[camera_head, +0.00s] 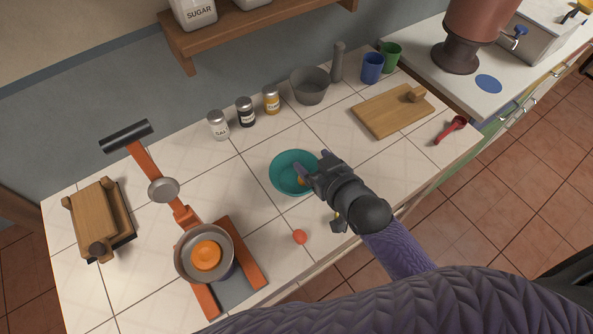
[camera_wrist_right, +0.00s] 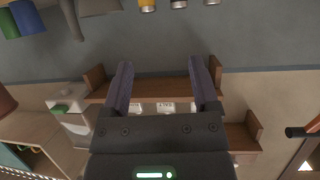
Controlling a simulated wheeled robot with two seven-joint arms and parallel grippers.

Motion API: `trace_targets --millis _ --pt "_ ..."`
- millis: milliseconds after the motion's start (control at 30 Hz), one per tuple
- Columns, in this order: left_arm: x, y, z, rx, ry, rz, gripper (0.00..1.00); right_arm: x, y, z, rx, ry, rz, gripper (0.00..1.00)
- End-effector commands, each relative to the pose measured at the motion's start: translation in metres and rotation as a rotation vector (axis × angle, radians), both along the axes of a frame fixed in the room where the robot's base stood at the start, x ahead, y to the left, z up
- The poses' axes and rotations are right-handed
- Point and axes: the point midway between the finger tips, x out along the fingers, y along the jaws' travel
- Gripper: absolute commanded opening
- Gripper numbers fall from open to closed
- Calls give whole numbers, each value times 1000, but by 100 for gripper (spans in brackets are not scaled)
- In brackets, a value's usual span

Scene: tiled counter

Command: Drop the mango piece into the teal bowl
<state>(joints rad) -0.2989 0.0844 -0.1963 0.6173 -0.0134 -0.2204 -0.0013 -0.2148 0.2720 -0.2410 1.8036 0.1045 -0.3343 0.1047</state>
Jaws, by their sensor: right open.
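The teal bowl (camera_head: 281,176) stands on the tiled counter, in the middle of the head view. My right gripper (camera_head: 303,173) is over the bowl's right side, fingers pointing left across it and covering part of it. In the wrist view its two fingers (camera_wrist_right: 164,85) are spread, with nothing held between them. A small orange-yellow piece (camera_head: 300,181), probably the mango piece, shows inside the bowl's outline beside the fingertips, partly hidden. I cannot tell whether it touches a finger. The left gripper is in neither view.
A red-orange ball (camera_head: 299,237) lies on the counter in front of the bowl. A pan (camera_head: 181,266) with an orange disc stands at the left. Jars (camera_head: 245,112), a grey mortar (camera_head: 310,87) and a cutting board (camera_head: 390,112) stand behind. Bare tiles surround the bowl.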

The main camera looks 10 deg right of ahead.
Motion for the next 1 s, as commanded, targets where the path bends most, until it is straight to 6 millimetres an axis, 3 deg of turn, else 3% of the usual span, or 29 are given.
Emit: trace_targets --millis 100,233,733,867,1000 --pt "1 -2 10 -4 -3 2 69 -26 -7 14 -2 3 0 77" --pt "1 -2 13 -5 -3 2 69 -44 -12 20 -2 0 0 77" --pt "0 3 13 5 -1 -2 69 -49 -13 21 -3 9 -2 77" --pt "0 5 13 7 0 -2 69 -64 -11 15 -44 154 -23 77" --pt "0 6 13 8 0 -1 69 -95 -12 9 -111 383 -54 77"
